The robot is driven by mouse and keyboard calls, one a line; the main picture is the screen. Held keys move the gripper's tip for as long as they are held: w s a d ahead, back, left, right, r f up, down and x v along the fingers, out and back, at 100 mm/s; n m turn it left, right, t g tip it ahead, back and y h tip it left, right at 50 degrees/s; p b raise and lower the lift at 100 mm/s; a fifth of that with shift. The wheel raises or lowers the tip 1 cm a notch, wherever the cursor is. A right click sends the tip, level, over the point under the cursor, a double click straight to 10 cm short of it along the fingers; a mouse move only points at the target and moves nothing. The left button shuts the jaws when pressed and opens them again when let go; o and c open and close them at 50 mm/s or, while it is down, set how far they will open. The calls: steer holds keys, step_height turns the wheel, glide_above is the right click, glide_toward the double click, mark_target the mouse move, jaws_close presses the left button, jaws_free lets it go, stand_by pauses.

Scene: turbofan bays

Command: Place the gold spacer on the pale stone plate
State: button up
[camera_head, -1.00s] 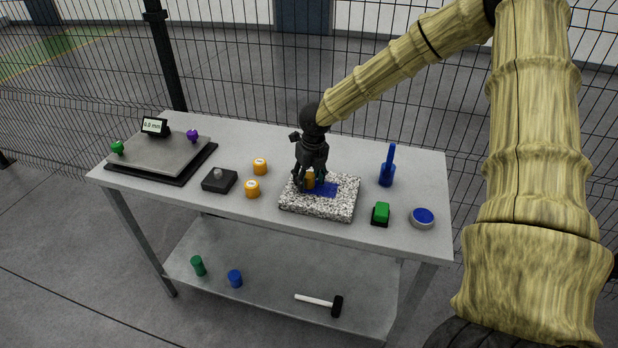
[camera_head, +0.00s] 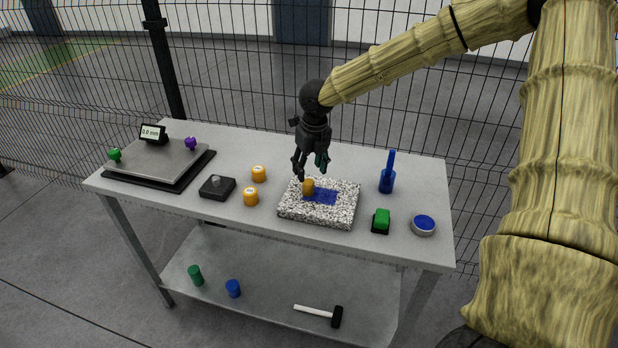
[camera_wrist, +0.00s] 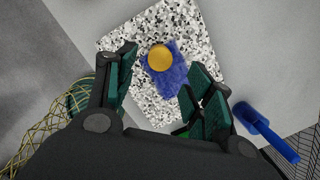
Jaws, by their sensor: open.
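The gold spacer (camera_head: 308,187) stands upright on the pale speckled stone plate (camera_head: 340,213), at the left edge of a blue patch (camera_head: 324,196) on its top. In the wrist view the spacer (camera_wrist: 160,58) shows as a round gold disc over the blue patch, with the stone plate (camera_wrist: 120,45) around it. My gripper (camera_head: 310,172) is open and empty above the plate, clear of the spacer. In the wrist view its fingers (camera_wrist: 158,85) are spread wide, and the spacer lies beyond them, touching neither.
Two orange-gold cylinders (camera_head: 251,197) stand left of the plate, near a black box with a knob (camera_head: 217,187). A measuring plate with a display (camera_head: 153,133) is at the far left. A green block (camera_head: 381,220), blue-topped disc (camera_head: 423,225) and blue brush-like tool (camera_head: 388,175) stand right.

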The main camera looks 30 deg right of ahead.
steer(key=shift+s+r+b, duration=0.2)
steer(key=shift+r, duration=0.95)
steer(key=shift+s+r+b, duration=0.15)
steer(key=shift+r+b, duration=0.05)
steer(key=shift+r, duration=0.95)
